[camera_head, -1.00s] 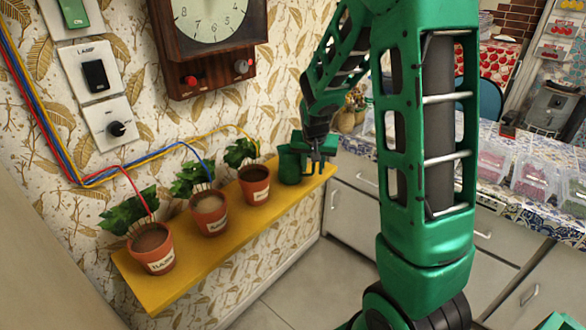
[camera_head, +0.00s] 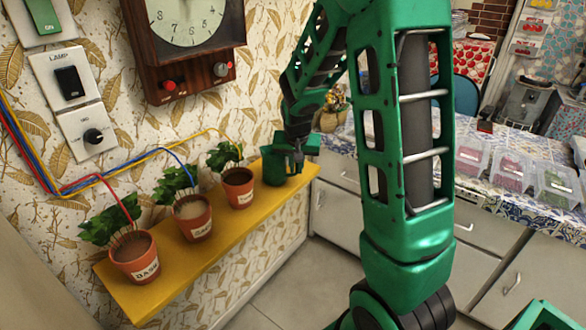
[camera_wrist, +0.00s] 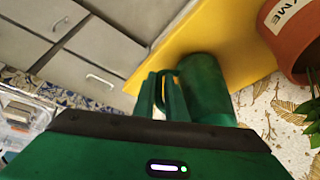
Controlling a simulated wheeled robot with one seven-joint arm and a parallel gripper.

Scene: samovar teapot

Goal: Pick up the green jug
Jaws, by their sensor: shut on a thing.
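The green jug (camera_head: 272,168) stands upright at the far right end of the yellow shelf (camera_head: 218,228). In the wrist view the jug (camera_wrist: 207,88) lies right of my fingers, over the yellow shelf. My gripper (camera_head: 296,163) is beside the jug on its right. In the wrist view my gripper (camera_wrist: 161,93) has its green fingers at the jug's handle and is shut on it. Fingers and handle are the same green, so the exact contact is hard to make out. I cannot tell any gap between jug and shelf.
Potted plants stand left of the jug, the nearest pot (camera_head: 238,190) close by; another pot (camera_wrist: 292,38) shows in the wrist view. Wires run from wall switches to the pots. A wall clock (camera_head: 190,40) hangs above. A tiled counter (camera_head: 480,160) with clear boxes stands right.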

